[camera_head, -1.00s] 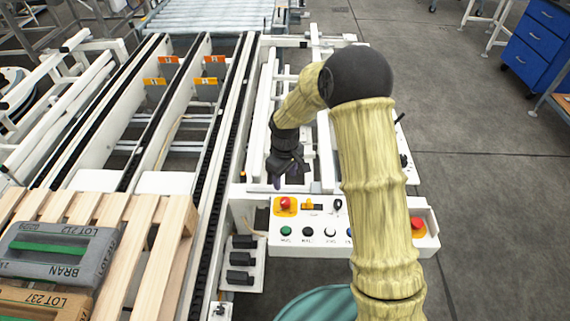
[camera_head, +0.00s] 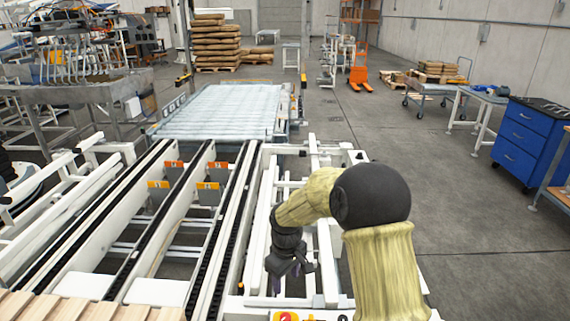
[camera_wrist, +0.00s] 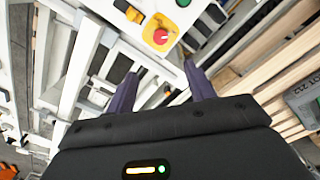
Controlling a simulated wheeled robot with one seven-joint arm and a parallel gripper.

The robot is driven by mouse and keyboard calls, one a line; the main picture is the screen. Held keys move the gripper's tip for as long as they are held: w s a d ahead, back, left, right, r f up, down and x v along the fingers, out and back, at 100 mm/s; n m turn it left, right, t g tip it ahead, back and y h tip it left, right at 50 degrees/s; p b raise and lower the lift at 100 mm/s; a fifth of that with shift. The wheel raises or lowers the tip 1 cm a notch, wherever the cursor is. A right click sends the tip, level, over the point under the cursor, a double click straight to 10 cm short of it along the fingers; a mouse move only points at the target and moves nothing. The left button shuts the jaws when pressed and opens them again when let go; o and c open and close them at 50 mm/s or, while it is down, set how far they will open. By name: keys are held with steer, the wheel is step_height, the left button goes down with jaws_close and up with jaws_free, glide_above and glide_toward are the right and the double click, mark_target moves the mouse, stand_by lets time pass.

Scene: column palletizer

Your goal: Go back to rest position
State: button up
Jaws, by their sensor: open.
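My gripper (camera_head: 293,268) hangs from my bent arm over the white frame beside the conveyor in the head view. Its two dark purple fingers show in the wrist view (camera_wrist: 160,84), spread apart with nothing between them. In the wrist view the control panel (camera_wrist: 167,20), with its red button on yellow, lies beyond the fingertips. In the head view only the panel's top edge shows at the bottom, around the red emergency button (camera_head: 286,317).
The chain conveyor (camera_head: 150,215) runs away to the left, with a wooden pallet (camera_head: 60,306) at its near end. A roller table (camera_head: 225,110) stands beyond. A blue drawer cabinet (camera_head: 530,140) is at the right. Open grey floor (camera_head: 430,165) lies between.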

steer(key=s+d+r+m+t, duration=0.1)
steer(key=s+d+r+m, duration=0.1)
steer(key=s+d, duration=0.3)
steer(key=s+d+r+m, duration=0.3)
steer(key=s+d+m, duration=0.1)
steer(key=s, duration=0.3)
steer(key=s+d+r+m+t+p, duration=0.1)
steer(key=s+d+r+m, duration=0.1)
steer(key=s+d, duration=0.4)
steer(key=shift+s+r+m+t, duration=0.3)
steer(key=shift+s+r+m, duration=0.05)
steer(key=shift+m, duration=0.45)
